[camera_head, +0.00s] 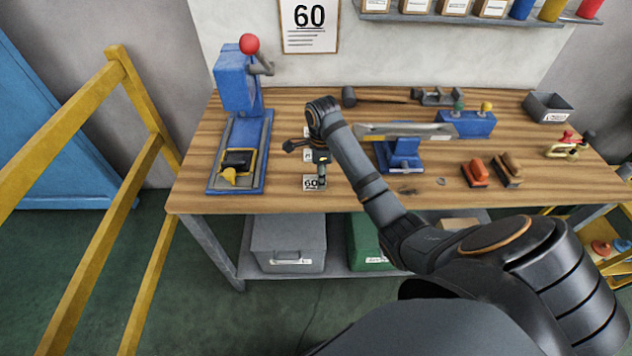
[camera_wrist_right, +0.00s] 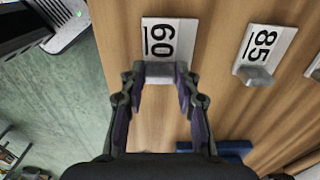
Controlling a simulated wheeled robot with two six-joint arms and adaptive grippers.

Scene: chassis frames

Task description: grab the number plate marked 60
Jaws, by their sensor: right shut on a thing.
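The number plate marked 60 (camera_head: 312,183) is white with black digits and lies at the front edge of the wooden bench. In the right wrist view the plate (camera_wrist_right: 168,35) has a grey block-shaped grip at its lower end. My right gripper (camera_head: 321,162) reaches down over the plate. In the right wrist view its fingers (camera_wrist_right: 160,78) are shut on the plate's grey grip, one on each side. A second plate, marked 85 (camera_wrist_right: 270,44), lies beside it, apart from the fingers. My left gripper is not in view.
A blue press (camera_head: 238,130) stands left of the gripper and a blue vise-like stand (camera_head: 400,153) to the right. A hammer (camera_head: 375,96) lies behind. Brushes (camera_head: 475,173) lie farther right. A wall sheet (camera_head: 309,25) also reads 60. A yellow rail (camera_head: 145,85) stands at left.

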